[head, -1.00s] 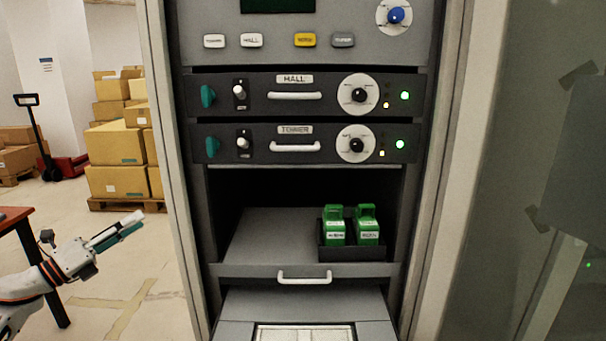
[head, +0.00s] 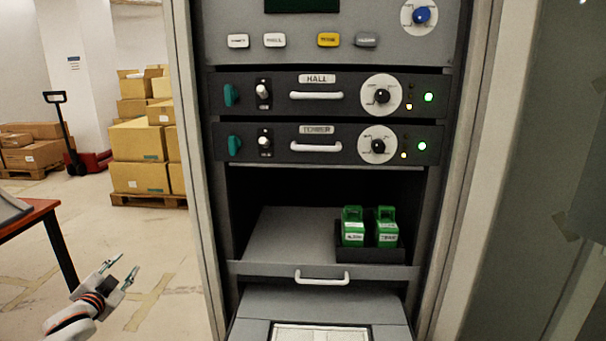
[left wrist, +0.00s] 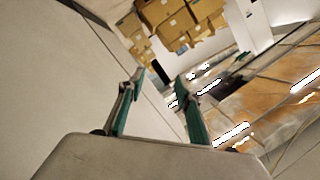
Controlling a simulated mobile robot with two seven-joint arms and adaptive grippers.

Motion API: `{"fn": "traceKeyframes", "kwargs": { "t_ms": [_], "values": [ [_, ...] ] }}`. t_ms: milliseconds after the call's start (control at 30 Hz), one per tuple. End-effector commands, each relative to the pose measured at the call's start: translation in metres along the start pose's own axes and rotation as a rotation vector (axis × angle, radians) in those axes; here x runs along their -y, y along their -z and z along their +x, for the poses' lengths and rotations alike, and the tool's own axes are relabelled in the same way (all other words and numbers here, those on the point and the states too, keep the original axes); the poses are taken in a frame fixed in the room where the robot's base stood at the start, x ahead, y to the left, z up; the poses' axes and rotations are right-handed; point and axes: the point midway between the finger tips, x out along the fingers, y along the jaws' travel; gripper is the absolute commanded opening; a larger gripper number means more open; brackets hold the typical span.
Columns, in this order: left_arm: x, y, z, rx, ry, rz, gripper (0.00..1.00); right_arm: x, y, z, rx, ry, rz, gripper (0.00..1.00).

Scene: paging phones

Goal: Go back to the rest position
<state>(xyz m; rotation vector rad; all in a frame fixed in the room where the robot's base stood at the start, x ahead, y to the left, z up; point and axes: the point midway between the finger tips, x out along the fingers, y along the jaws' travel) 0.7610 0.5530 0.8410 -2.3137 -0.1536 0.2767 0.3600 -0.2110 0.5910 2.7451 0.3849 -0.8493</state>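My left gripper (head: 120,272) is at the lower left of the head view, over the floor and left of the rack. Its two fingers are apart, with nothing between them. In the left wrist view the gripper (left wrist: 158,84) also shows its green-lined fingers spread and empty. My right gripper is in neither view.
The grey rack (head: 330,268) stands ahead, with Hall (head: 325,95) and Tower (head: 325,143) panels. Two green handsets (head: 352,228) stand in a dark tray (head: 370,254) on its shelf. A red-topped table (head: 28,217) is at left. Boxes (head: 140,157) are stacked behind.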

Motion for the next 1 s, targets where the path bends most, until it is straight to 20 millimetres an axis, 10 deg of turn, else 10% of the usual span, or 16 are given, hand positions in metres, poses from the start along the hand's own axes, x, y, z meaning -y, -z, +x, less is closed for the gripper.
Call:
{"fn": "traceKeyframes", "kwargs": {
  "t_ms": [267, 600, 1000],
  "values": [
    [-0.17, -0.027, -0.084, 0.019, -0.209, -0.076, 0.35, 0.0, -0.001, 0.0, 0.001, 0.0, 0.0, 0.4],
    [-0.334, -0.041, -0.249, 0.089, -0.438, -0.249, 0.35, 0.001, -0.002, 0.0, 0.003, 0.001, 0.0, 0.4],
    [-0.405, -0.028, -0.409, 0.205, -0.566, -0.449, 0.35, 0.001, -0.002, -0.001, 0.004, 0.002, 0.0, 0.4]
  ]
}}
